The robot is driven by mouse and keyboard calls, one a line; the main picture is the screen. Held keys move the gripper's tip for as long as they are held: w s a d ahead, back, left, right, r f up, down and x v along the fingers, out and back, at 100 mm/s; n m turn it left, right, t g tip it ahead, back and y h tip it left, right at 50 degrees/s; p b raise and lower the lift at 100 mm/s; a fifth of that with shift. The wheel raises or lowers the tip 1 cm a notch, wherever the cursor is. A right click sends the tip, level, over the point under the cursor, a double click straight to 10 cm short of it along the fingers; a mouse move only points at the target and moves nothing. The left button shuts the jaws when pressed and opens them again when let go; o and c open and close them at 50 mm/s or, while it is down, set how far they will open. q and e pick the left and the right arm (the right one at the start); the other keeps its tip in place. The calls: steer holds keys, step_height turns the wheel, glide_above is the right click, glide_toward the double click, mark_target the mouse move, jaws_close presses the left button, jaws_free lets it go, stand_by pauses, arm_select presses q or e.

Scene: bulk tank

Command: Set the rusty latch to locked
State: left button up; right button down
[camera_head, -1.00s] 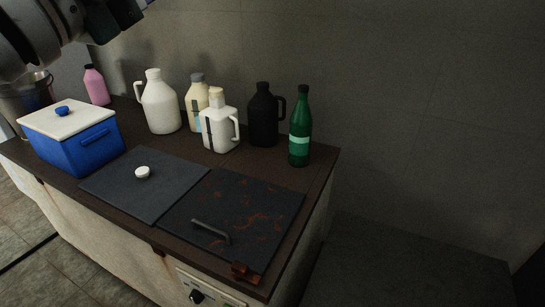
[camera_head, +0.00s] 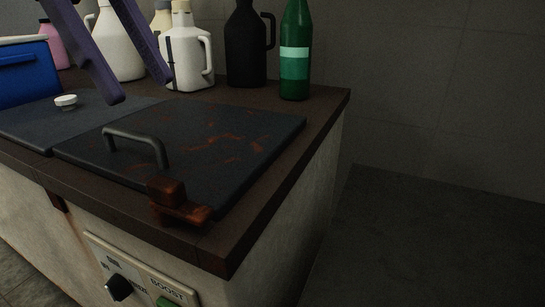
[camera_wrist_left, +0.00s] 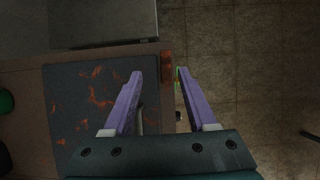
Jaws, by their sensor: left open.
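The rusty latch (camera_head: 178,203) is a brown, blocky piece at the front right corner of the dark, rust-flecked lid (camera_head: 230,135) in the head view. In the left wrist view a rust-brown block that looks like the latch (camera_wrist_left: 167,66) lies just beyond and between the fingertips. My left gripper (camera_head: 142,90) has two purple fingers and is open and empty. It hangs above the lid, up and left of the latch in the head view, apart from it. It also shows in the left wrist view (camera_wrist_left: 159,72). My right gripper is not in view.
A grey bar handle (camera_head: 138,140) rises from the lid close to the latch. A control panel (camera_head: 135,275) with a black knob is on the tank front below. A green bottle (camera_head: 295,50), a black jug (camera_head: 246,50) and a white jug (camera_head: 188,55) stand behind.

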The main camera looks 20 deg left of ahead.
mark_target(164, 181)
arm_select(q)
steer(key=shift+y, duration=0.6)
steer(key=f+b, duration=0.1)
steer(key=f, duration=0.2)
steer(key=f+b, duration=0.1)
steer(key=f, duration=0.3)
steer(key=d+f+b, duration=0.1)
steer(key=f, duration=0.3)
steer(key=shift+s+d+b, duration=0.1)
steer(key=shift+s+b, duration=0.15)
steer(key=shift+b, duration=0.15)
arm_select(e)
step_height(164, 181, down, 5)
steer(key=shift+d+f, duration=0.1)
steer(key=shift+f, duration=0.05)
arm_select(q)
steer(key=shift+r, duration=0.1)
steer(key=shift+c, duration=0.2)
jaws_close()
